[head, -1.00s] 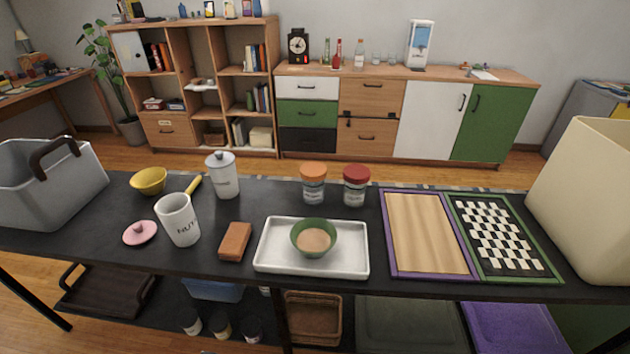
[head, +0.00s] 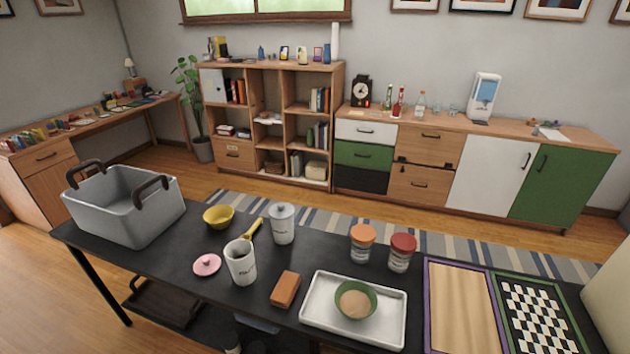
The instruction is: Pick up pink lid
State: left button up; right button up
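The pink lid (head: 207,264) lies flat on the black table, with its small knob facing up. It is left of a white mug (head: 240,262) with dark lettering, and a small gap of table shows between them. Nothing covers the lid. Neither of my grippers shows in the head view.
A grey bin (head: 125,208) with dark handles stands at the table's left end. A yellow bowl (head: 218,216), a white lidded canister (head: 283,224) and a brown block (head: 285,290) are near the mug. A white tray (head: 390,325) holds a green bowl (head: 356,299). Table left of the lid is clear.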

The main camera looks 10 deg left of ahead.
aim_at(207, 265)
jog(key=u, duration=1.3)
